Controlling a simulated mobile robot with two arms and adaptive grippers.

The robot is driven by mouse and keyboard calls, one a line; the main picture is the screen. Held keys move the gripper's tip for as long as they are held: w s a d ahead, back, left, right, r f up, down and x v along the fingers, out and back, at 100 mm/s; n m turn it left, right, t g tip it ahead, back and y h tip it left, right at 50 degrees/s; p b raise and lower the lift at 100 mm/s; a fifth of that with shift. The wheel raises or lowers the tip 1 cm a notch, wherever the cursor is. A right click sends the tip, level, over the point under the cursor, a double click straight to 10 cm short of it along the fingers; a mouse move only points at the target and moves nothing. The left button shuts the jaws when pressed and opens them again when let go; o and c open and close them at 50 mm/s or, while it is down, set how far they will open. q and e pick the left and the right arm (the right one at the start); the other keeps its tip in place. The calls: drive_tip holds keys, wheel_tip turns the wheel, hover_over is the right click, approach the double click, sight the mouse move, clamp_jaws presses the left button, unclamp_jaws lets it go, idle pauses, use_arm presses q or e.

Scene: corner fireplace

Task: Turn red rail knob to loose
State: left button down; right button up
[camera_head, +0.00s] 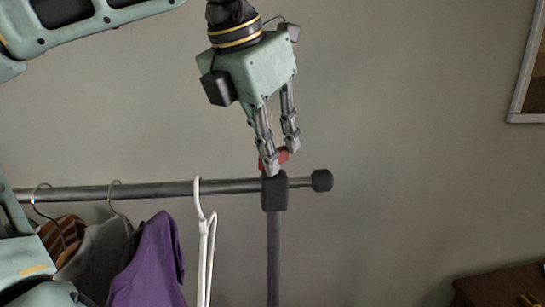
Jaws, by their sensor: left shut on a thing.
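The red rail knob (283,154) sits on top of the dark joint block (274,192) where the clothes rail meets its upright post. My left gripper (279,162) points down from above and its two fingers are shut on the red knob. The fingers hide much of the knob, so its turn position cannot be told. My right gripper is not in view.
The metal rail (150,189) runs level to the left from the joint and ends in a black cap (322,180). A white hanger (205,240), a purple garment (150,265) and other clothes hang left of the post. A wooden cabinet (500,285) stands at lower right.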

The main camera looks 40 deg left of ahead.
use_arm(q)
drive_tip(key=n+y+b, duration=0.1)
drive_tip(key=n, duration=0.1)
drive_tip(key=shift+w+n, duration=0.1)
drive_tip(key=shift+n, duration=0.3)
drive_tip(key=shift+r+n+y, duration=0.1)
drive_tip(key=shift+n+y, duration=0.3)
drive_tip(key=shift+n, duration=0.5)
drive_tip(key=shift+r+n+g+y, duration=0.1)
drive_tip(key=shift+n+g+y, duration=0.3)
drive_tip(key=shift+n, duration=0.8)
drive_tip(key=shift+d+n+g+y, duration=0.1)
drive_tip(key=shift+n+g+y, duration=0.25)
drive_tip(key=shift+n, duration=0.95)
drive_tip(key=c, duration=1.8)
unclamp_jaws()
drive_tip(key=shift+o, duration=0.2)
drive_tip(key=v, duration=0.7)
